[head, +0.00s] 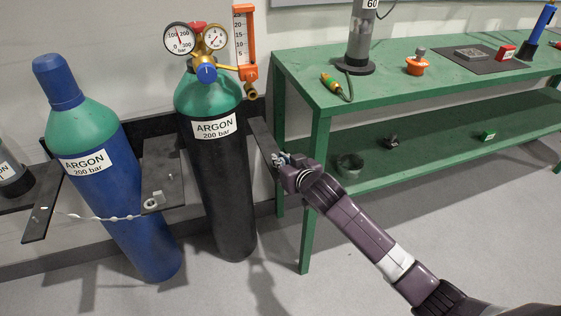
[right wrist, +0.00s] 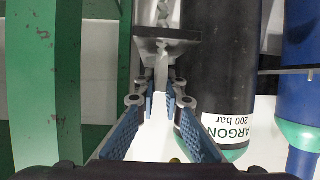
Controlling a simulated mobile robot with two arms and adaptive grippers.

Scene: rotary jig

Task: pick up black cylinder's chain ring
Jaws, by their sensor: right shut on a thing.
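The black cylinder (head: 222,175) with a green shoulder and an ARGON label stands upright in the wall rack; it also shows upside down in the right wrist view (right wrist: 217,60). My right gripper (head: 285,160) is at the dark bracket plate (head: 262,143) on the cylinder's right side. In the right wrist view its blue-padded fingers (right wrist: 161,98) are close together at the plate's edge, shut on the chain ring, which is mostly hidden between the fingertips. My left gripper is not in view.
A green two-level table (head: 318,150) stands close to the right of my gripper. A regulator with two gauges (head: 207,72) sits on the black cylinder. A tilted blue cylinder (head: 115,190) stands left, with a pale chain (head: 100,217) across it. The floor in front is clear.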

